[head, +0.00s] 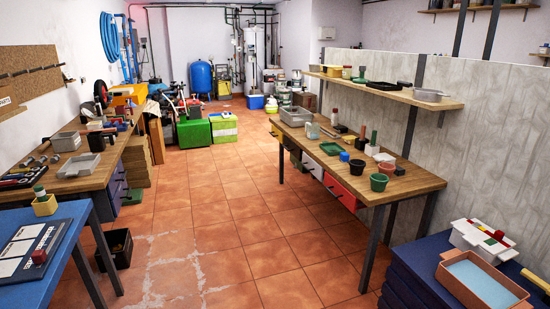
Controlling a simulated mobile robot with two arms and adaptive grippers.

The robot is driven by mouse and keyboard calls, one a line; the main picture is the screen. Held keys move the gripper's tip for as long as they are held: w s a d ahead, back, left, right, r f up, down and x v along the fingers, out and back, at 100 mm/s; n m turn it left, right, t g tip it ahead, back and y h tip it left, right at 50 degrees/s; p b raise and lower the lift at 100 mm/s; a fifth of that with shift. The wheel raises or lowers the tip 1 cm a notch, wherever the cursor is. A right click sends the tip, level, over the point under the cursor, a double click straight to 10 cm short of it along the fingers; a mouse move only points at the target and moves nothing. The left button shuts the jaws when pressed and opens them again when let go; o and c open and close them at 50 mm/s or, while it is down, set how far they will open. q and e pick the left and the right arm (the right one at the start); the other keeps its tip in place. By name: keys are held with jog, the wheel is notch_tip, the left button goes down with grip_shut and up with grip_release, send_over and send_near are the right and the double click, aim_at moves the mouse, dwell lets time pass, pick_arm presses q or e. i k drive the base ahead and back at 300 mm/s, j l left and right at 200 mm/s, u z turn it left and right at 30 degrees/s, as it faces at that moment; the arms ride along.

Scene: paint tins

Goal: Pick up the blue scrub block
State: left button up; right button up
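Neither of my grippers is in view.
Around them stand a green cup (379,182), a dark green pot (331,148) and other tins. A blue table (70,225) is at the near left, and a black crate (118,250) is on the floor. The tiled middle aisle is clear.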

aim_at(345, 157)
jog(key=i, duration=2)
jog(key=i+z, duration=0.1)
jog(key=i, duration=0.8)
jog(key=i+j+z, duration=0.1)
jog(key=i, duration=0.85)
jog(key=j, duration=0.1)
